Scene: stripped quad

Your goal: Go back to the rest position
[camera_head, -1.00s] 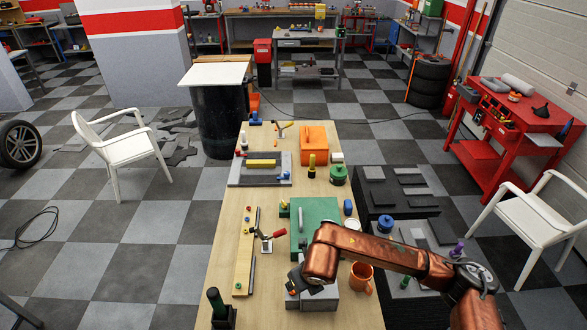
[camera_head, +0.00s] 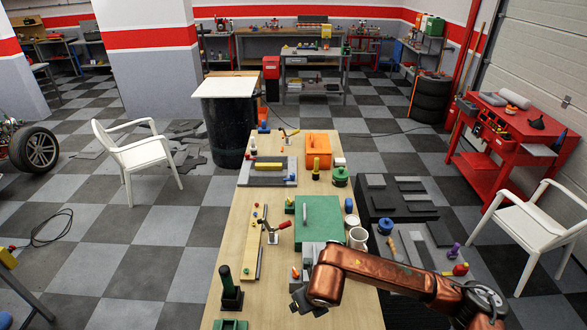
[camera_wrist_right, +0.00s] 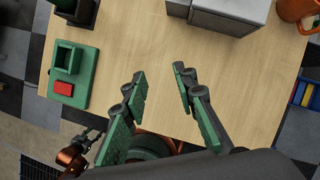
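My right arm comes in from the right in the head view. Its gripper (camera_head: 307,298) hangs over the near part of the wooden table, partly hidden by the wrist. In the right wrist view the two green-padded fingers (camera_wrist_right: 159,74) stand apart with bare tabletop between them, so the gripper is open and empty. My left gripper is out of the head view. A copper and dark part of my left arm shows at the lower left of the right wrist view, too small to read its fingers.
Near my right gripper stand a grey block (camera_wrist_right: 229,12) and an orange mug (camera_wrist_right: 298,8). A green tray (camera_wrist_right: 75,91) with a red piece lies at the table's near left. A white mug (camera_head: 358,238) is beside the green plate (camera_head: 319,220).

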